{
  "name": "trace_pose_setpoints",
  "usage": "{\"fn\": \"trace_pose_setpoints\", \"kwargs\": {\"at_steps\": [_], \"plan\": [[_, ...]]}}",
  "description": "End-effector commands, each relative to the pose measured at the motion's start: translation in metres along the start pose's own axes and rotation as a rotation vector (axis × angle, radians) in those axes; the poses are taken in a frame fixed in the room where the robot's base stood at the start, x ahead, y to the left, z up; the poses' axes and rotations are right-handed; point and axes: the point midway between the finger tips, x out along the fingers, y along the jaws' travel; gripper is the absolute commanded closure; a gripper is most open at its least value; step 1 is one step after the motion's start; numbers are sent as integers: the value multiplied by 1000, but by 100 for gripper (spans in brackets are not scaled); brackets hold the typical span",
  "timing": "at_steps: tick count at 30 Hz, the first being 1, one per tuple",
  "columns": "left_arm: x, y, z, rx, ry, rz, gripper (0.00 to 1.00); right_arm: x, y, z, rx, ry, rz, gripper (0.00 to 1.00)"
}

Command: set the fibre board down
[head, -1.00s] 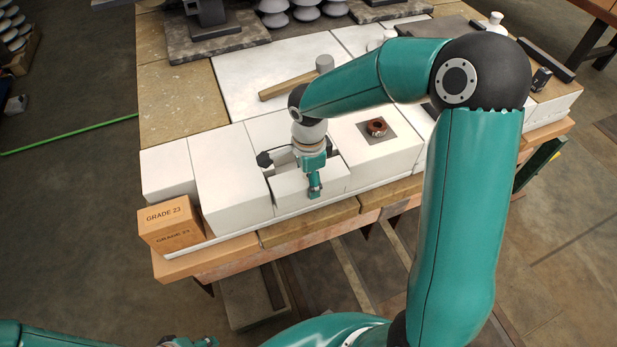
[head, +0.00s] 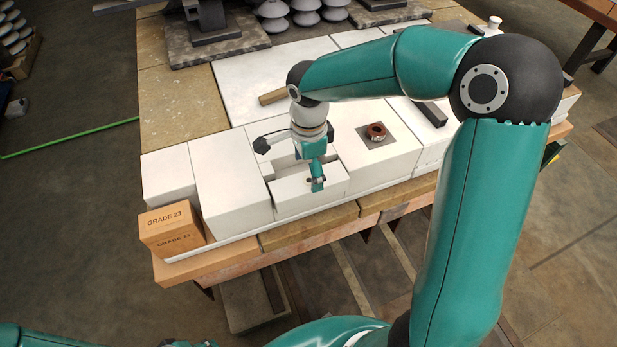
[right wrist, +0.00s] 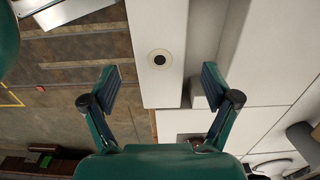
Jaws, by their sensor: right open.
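A white block (head: 318,193), which I take to be the fibre board, lies flat at the front edge of the table in a gap between taller white blocks. In the right wrist view the white board (right wrist: 158,85) shows a dark round spot in a pale ring. My right gripper (head: 317,186) is over it, pointing down; in the right wrist view the gripper's fingers (right wrist: 162,90) are spread wide, with the board's end between and beyond them and clear space at the fingertips. A teal bit of my left gripper (head: 190,343) shows at the bottom edge, mostly cut off.
An orange-brown block marked GRADE 23 (head: 170,228) sits at the table's front left corner. A copper-coloured ring (head: 376,132) lies on a grey square on the white block to the right. A mallet handle (head: 272,97) lies behind my gripper. Insulator stacks (head: 305,12) stand at the back.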

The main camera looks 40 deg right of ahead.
Motion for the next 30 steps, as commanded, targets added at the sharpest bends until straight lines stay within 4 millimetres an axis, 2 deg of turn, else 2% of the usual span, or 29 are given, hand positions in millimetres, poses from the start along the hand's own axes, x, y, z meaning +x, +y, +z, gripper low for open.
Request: {"fn": "trace_pose_setpoints", "kwargs": {"at_steps": [1, 6, 12, 30], "plan": [[-2, 1, 0, 0, 0, 0, 60, -14, -1, 0, 0, -2, -6, 13], [-6, 2, 0, 0, 0, 0, 60, -44, -1, 0, 0, -2, -4, 13], [-8, 3, 0, 0, 0, 0, 60, -63, 0, 0, 0, -1, -1, 13], [-8, 3, 0, 0, 0, 0, 60, -65, 0, 0, 0, 0, 1, 13]]}}
